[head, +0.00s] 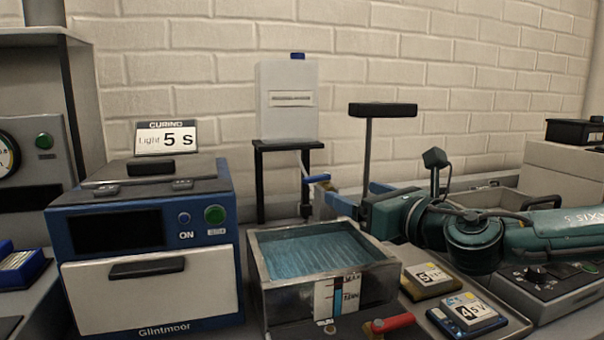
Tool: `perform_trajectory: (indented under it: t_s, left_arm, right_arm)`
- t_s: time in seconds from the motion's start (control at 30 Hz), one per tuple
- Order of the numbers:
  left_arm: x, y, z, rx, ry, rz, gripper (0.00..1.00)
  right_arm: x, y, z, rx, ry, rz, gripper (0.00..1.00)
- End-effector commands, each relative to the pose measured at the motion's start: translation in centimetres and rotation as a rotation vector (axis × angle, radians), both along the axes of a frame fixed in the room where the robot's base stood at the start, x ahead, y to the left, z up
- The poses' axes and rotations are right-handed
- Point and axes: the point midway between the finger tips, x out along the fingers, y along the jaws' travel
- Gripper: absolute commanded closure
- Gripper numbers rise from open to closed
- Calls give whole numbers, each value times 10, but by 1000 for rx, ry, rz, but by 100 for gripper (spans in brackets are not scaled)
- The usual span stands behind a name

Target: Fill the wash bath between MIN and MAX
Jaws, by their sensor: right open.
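The wash bath (375,299) is an open metal tub at the centre of the head view, with blue liquid (312,250) inside. A gauge label (337,296) on its front reads MAX above MIN; the exact level against the marks is too small to tell. Behind it a white tank (287,98) with a blue cap stands on a black stand. A tap with a blue lever (316,178) hangs below the tank, over the bath's back edge. My right gripper (347,194) is open, its fingers just right of the tap lever; contact cannot be told. My left gripper is not in view.
A blue curing unit (150,255) with a "5 S" sign stands left of the bath. A black T-shaped bar on a post (383,110) rises behind my right gripper. A red handle (392,323) and two small labelled boxes (468,312) lie front right.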

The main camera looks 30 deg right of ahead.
Motion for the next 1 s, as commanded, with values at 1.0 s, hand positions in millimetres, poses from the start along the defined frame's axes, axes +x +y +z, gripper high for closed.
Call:
perform_trajectory:
  t_s: [1.0]
  left_arm:
    - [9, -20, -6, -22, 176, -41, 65]
  right_arm:
    - [74, 1, 4, 13, -3, -4, 20]
